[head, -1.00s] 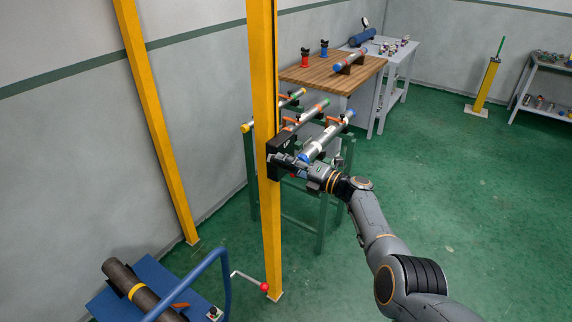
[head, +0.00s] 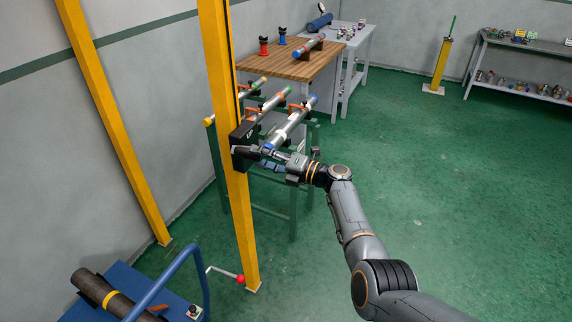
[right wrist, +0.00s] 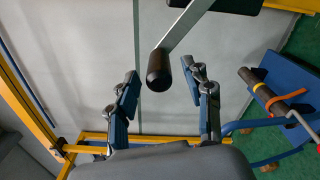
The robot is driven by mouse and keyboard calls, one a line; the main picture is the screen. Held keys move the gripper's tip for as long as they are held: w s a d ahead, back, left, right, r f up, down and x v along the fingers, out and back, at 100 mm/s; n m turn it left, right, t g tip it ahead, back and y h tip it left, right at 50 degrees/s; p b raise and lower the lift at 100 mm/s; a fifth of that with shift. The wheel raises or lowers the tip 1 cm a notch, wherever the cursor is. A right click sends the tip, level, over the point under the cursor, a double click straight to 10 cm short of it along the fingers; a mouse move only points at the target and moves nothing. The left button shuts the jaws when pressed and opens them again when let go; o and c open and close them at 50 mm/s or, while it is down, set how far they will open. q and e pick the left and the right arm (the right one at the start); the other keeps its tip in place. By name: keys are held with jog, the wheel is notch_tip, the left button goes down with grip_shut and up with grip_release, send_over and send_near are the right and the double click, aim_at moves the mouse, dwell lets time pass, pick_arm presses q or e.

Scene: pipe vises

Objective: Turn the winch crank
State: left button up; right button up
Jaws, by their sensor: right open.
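The winch (head: 243,134) is a black housing on the yellow post, left of centre in the head view. Its crank shows in the right wrist view as a flat silver arm (right wrist: 184,27) ending in a black cylindrical handle (right wrist: 158,70). My right gripper (head: 265,159) is close to the winch, on its right side. In the right wrist view the gripper (right wrist: 164,93) is open, with blue-padded fingers spread to either side below the handle. The handle lies in line with the gap; no finger visibly touches it. My left gripper is not in view.
A green stand (head: 292,215) with several pipes is behind my right gripper. A blue cart (head: 132,276) holding a dark pipe is at lower left, near a red-knobbed lever (head: 240,279). A wooden bench (head: 285,66) stands behind. The green floor at right is clear.

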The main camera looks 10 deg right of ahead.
jog(key=v, duration=0.8)
jog(key=shift+s+d, duration=0.1)
jog(key=s+d+f+n+g+h+b, duration=0.1)
jog(key=s+f+n+h, duration=0.2)
jog(key=f, duration=0.8)
jog(key=s+f+n+g+h, duration=0.1)
jog(key=s+f+n+h, duration=0.3)
jog(key=f, duration=0.7)
jog(key=s+d+f+n+g+b, duration=0.15)
jog(key=s+f, duration=0.35)
jog(key=f, duration=0.6)
jog(key=s+d+f+n+g+h+b, duration=0.1)
jog(key=s+d+f+n+g+h, duration=0.25)
jog(key=s+f+n, duration=1.1)
jog(key=s+d+f+n+g+h, duration=0.1)
jog(key=s+f+n, duration=0.4)
jog(key=s, duration=0.6)
jog(key=s+d+f+n+h+b, duration=0.1)
jog(key=s+f+n, duration=0.5)
jog(key=s, duration=0.6)
jog(key=s+d+f+n+g+h+b, duration=0.1)
jog(key=s+f+n, duration=0.4)
jog(key=s, duration=0.7)
jog(key=d+n+h, duration=0.1)
jog(key=n, duration=0.1)
jog(key=shift+d+f+n+g, duration=0.2)
jog(key=shift+n+g, duration=0.1)
jog(key=shift+s, duration=0.15)
